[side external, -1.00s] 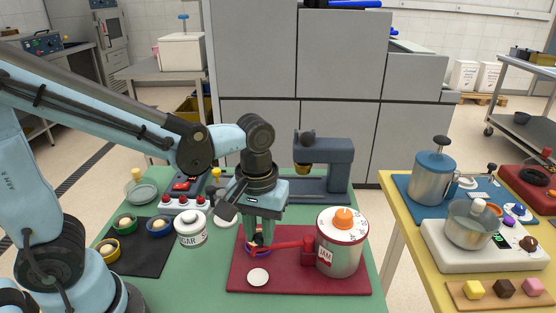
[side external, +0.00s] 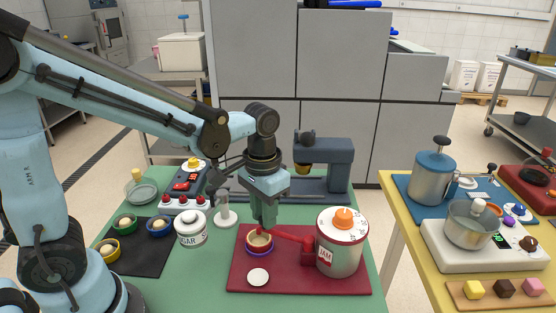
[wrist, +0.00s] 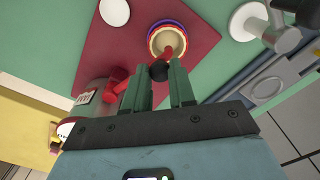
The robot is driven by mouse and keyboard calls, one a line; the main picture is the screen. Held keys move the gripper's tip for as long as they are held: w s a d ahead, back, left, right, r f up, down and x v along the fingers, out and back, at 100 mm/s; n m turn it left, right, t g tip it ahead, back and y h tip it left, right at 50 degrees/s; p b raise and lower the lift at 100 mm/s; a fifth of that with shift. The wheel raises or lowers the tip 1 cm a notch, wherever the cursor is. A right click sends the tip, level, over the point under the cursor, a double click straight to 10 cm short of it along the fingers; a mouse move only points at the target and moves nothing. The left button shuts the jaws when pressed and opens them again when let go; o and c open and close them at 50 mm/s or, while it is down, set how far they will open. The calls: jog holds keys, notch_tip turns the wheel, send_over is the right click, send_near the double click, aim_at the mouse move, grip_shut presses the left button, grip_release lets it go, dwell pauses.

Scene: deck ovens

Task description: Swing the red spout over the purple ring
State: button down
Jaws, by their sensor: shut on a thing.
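The red spout (side external: 290,234) reaches left from the jam tank (side external: 340,250) on the red mat. My gripper (side external: 267,226) is shut on the spout's dark knob, near its free end. The purple ring (side external: 259,252) lies on the mat around a pale pastry cup, just below and slightly left of the fingers. In the wrist view the dark knob (wrist: 159,71) is between the fingertips. The red spout tip (wrist: 172,48) overlaps the cup inside the purple ring (wrist: 165,23); its exact centring cannot be told.
A white disc (side external: 258,277) lies at the front of the red mat (side external: 300,282). A sugar jar (side external: 191,230) and a grey-white stand (side external: 225,213) are to the left. A grey machine (side external: 325,170) stands behind.

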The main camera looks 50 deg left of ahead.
jog(key=shift+w, duration=0.1)
jog(key=c, duration=0.9)
grip_release()
jog(key=shift+c, duration=0.2)
notch_tip(320, 180, up, 12)
jog(key=s+a+f+t, duration=0.4)
jog(key=f+t, duration=0.2)
jog(key=t, duration=0.1)
jog(key=shift+s+f, duration=0.3)
